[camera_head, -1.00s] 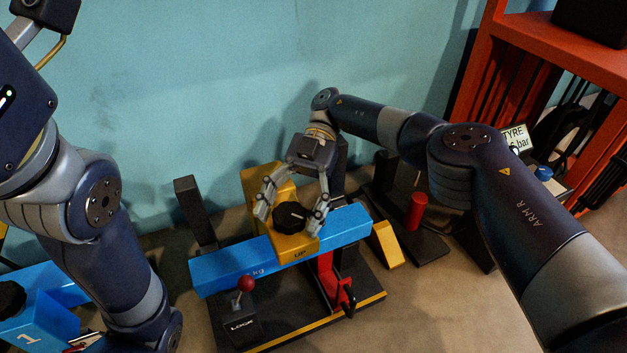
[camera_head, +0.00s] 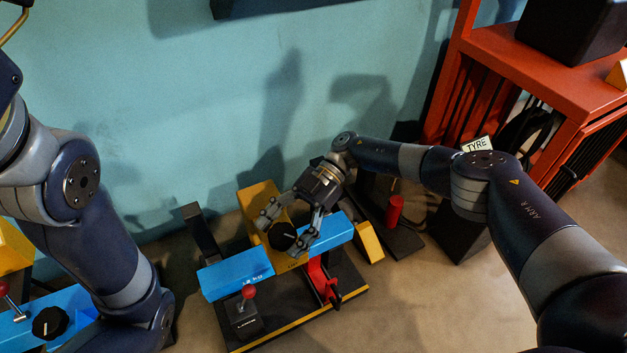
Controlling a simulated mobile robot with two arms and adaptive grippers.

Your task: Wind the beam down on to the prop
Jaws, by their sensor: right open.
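A blue beam (camera_head: 235,275) lies across a yellow housing (camera_head: 262,203), above a dark base with a yellow front edge. A black round knob (camera_head: 283,237) sits on the front of the housing. A red prop (camera_head: 317,277) stands under the beam, right of the housing; I cannot tell whether they touch. My right gripper (camera_head: 281,236) is open, with its fingers on either side of the knob; contact is unclear. The fingers hide part of the knob and of the housing. My left arm comes down at the left; its gripper is not in view.
A lever with a red ball (camera_head: 249,292) stands at the base's front left. A red cylinder (camera_head: 395,211) stands on a dark stand to the right. An orange rack (camera_head: 535,75) is at the right. Another blue unit (camera_head: 85,310) is partly behind my left arm. Floor is clear in front.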

